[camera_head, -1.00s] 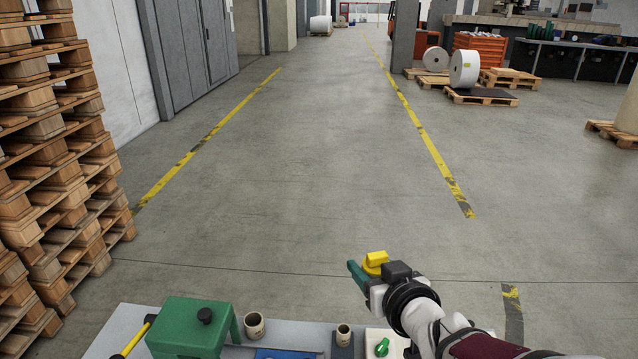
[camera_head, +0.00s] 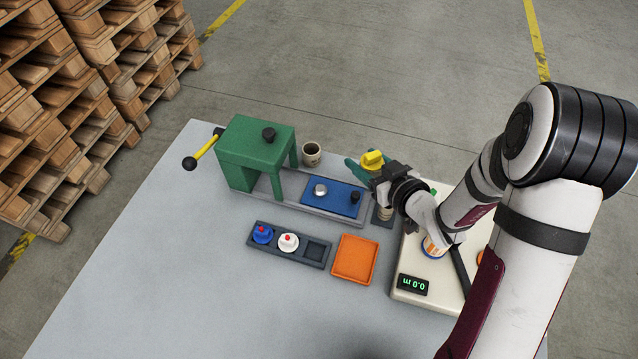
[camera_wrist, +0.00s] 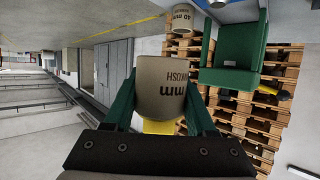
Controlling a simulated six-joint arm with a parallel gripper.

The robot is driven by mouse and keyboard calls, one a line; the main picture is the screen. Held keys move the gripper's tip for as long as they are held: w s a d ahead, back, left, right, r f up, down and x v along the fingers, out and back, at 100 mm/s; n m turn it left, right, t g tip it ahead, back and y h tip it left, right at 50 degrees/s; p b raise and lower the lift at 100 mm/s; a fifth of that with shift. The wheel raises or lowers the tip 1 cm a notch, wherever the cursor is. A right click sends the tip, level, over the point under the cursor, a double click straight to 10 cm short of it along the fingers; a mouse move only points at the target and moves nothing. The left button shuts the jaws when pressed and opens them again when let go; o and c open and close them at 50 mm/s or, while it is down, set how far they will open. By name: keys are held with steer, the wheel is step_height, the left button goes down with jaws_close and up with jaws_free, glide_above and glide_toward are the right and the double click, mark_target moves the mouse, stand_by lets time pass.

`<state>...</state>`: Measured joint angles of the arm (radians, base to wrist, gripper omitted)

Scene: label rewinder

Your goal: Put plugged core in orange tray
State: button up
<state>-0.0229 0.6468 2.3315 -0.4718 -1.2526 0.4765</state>
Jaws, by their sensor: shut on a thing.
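My gripper (camera_head: 360,166) is shut on a brown cardboard core, held up above the far edge of the table. In the wrist view the core (camera_wrist: 161,88) sits between the two green fingers, with printed lettering on its side. A yellow piece (camera_wrist: 163,127) shows at one end of the core; it also shows at the fingers in the head view (camera_head: 372,158). In the head view the core itself is largely hidden. The orange tray (camera_head: 336,278) lies flat and empty on the table, nearer than my gripper.
A grey tray (camera_head: 269,252) holds a blue and a white plug; its right compartment is empty. A green press (camera_head: 256,150) with a blue plate (camera_head: 327,202) stands left. An open core (camera_head: 311,153) stands behind it.

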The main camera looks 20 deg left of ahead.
glide_above(316, 185)
steer(key=f, duration=0.6)
steer(key=shift+w+d, duration=0.15)
steer(key=shift+w, duration=0.2)
steer(key=shift+a+f, duration=0.15)
steer(key=shift+f, duration=0.9)
steer(key=shift+a+f, duration=0.15)
steer(key=shift+f, duration=0.85)
steer(key=shift+f, duration=0.2)
steer(key=o, duration=1.3)
steer(key=shift+o, duration=0.5)
steer(key=v, duration=0.7)
steer(key=shift+s+d+r, duration=0.15)
steer(key=shift+d, duration=0.05)
